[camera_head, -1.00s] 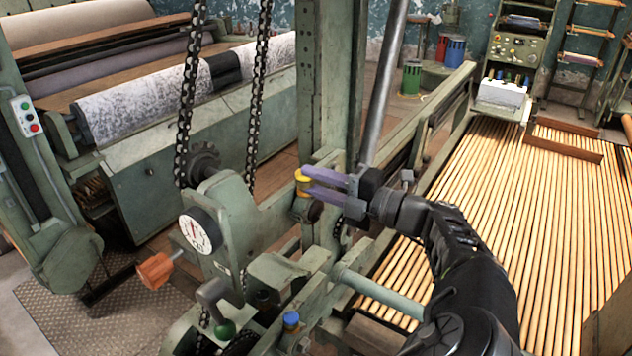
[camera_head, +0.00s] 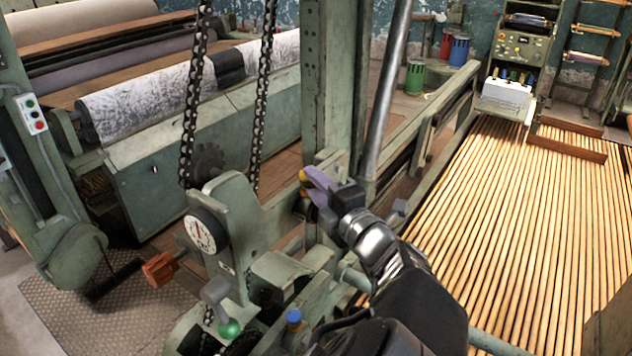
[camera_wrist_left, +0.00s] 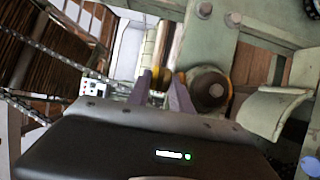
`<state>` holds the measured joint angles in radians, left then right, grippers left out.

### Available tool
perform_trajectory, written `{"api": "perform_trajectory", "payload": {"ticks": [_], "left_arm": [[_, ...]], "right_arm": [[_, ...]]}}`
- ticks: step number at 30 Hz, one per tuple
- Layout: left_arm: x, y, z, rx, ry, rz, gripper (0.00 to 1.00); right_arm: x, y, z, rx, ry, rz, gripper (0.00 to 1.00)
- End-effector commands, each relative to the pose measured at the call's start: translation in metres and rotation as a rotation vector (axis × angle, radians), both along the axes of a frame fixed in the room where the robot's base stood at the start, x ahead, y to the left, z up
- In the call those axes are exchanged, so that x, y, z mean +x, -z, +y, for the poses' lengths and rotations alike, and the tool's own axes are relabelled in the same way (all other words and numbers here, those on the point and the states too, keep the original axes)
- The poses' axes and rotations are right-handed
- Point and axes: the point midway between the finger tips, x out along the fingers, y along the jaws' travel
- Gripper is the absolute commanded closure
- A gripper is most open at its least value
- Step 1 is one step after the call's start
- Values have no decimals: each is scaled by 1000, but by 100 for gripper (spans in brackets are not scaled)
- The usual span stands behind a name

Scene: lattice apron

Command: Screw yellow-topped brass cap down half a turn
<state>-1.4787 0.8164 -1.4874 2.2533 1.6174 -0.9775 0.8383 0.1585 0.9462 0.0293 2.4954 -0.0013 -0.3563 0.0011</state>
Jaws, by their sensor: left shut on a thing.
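My left gripper (camera_head: 311,187) has purple fingers and is shut on the cap, with the arm coming up from the bottom of the head view. In the left wrist view the fingers (camera_wrist_left: 161,88) stand either side of the yellow cap (camera_wrist_left: 160,76). My right gripper is in neither view.
A green ball knob (camera_head: 229,328) and a blue cap (camera_head: 293,317) sit below. Chains (camera_head: 192,100) hang at left, and a steel rod (camera_head: 386,90) rises behind the gripper.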

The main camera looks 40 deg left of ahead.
Motion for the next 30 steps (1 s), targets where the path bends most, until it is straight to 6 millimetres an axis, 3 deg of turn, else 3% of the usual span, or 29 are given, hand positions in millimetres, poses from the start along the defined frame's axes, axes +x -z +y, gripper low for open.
{"api": "perform_trajectory", "payload": {"ticks": [8,9,12,23,30], "left_arm": [[0,2,0,-2,1,2,100],[0,2,0,-2,0,2,72],[0,1,0,-2,0,2,65],[-2,0,-6,-1,2,0,65],[-15,1,-38,-1,6,-1,65]], "right_arm": [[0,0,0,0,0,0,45],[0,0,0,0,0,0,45],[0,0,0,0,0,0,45],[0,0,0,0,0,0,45],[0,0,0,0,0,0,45]]}}
